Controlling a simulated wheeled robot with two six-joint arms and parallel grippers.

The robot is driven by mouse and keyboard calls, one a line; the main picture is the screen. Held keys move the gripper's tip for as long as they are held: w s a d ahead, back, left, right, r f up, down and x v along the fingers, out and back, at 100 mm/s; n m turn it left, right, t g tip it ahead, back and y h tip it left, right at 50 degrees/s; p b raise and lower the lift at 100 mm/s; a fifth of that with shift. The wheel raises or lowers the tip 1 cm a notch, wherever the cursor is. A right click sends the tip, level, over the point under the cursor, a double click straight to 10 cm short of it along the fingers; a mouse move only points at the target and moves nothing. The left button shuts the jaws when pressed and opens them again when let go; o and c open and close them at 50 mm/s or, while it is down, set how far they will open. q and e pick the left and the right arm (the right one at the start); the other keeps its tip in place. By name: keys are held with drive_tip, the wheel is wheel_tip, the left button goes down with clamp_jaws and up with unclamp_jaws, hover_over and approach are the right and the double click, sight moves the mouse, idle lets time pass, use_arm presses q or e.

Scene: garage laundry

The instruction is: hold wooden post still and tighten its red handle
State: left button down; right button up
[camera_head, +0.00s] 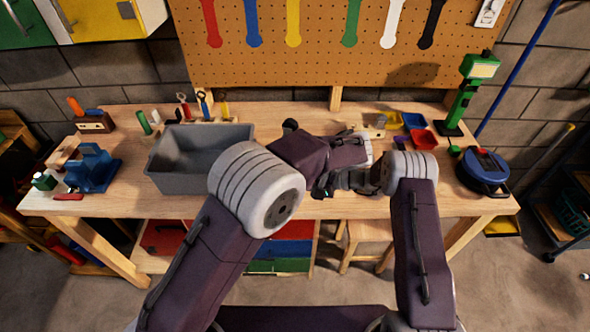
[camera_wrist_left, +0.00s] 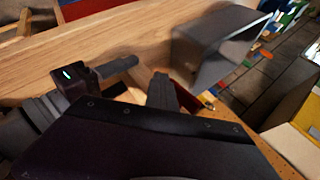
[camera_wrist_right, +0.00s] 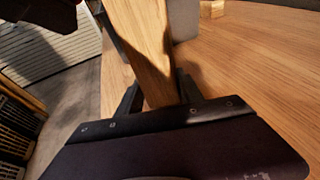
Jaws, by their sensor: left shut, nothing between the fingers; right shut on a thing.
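A wooden post (camera_wrist_right: 147,45) stands between the fingers of my right gripper (camera_wrist_right: 158,92), which is shut on it over the workbench. In the left wrist view, a short piece of wood (camera_wrist_left: 141,77) shows behind my left gripper (camera_wrist_left: 160,88); it looks like part of the post. The left gripper's fingers are shut together and hold nothing. A dark red piece (camera_wrist_left: 186,97) shows just beside the left fingers; I cannot tell if it is the red handle. In the head view my arms cover the post and both sets of fingertips.
The workbench (camera_head: 130,200) carries a grey bin (camera_head: 195,183) left of my arms. A blue vise (camera_head: 93,168) is at the left. Small coloured trays (camera_head: 421,140), a green lamp (camera_head: 470,90) and a round blue case (camera_head: 484,170) are at the right. A pegboard (camera_head: 325,65) stands behind.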

use_arm(q)
drive_tip(key=v, duration=1.2)
drive_tip(key=c, duration=1.8)
unclamp_jaws()
drive_tip(key=shift+a+r, duration=0.1)
drive_tip(key=shift+o, duration=1.3)
drive_tip(key=w+a+r+n+t+y, duration=0.1)
drive_tip(key=w+a+r+n+y, duration=0.2)
drive_tip(key=a, duration=0.8)
wheel_tip(320, 180, up, 4)
drive_tip(key=w+y, duration=0.2)
drive_tip(key=shift+a+f+y, duration=0.2)
drive_tip(key=shift+a+y, duration=0.1)
drive_tip(key=shift+y, duration=0.1)
drive_tip(key=s+d+f+m+t+h, duration=0.2)
drive_tip(key=s+d+f+m+t, duration=0.15)
drive_tip(key=f+m+t, duration=0.4)
drive_tip(key=s+d+f+m+t+h, duration=0.1)
drive_tip(key=s+d+f+m+t, duration=0.3)
drive_tip(key=f+m, duration=0.5)
drive_tip(key=w+a+r, duration=0.1)
drive_tip(key=w+a, duration=0.1)
drive_tip(key=w, duration=0.3)
drive_tip(key=w+a+r+n+t, duration=0.1)
drive_tip(key=w+a+r, duration=0.1)
drive_tip(key=w, duration=0.3)
drive_tip(key=shift+a, duration=0.55)
drive_tip(key=shift+n, duration=0.25)
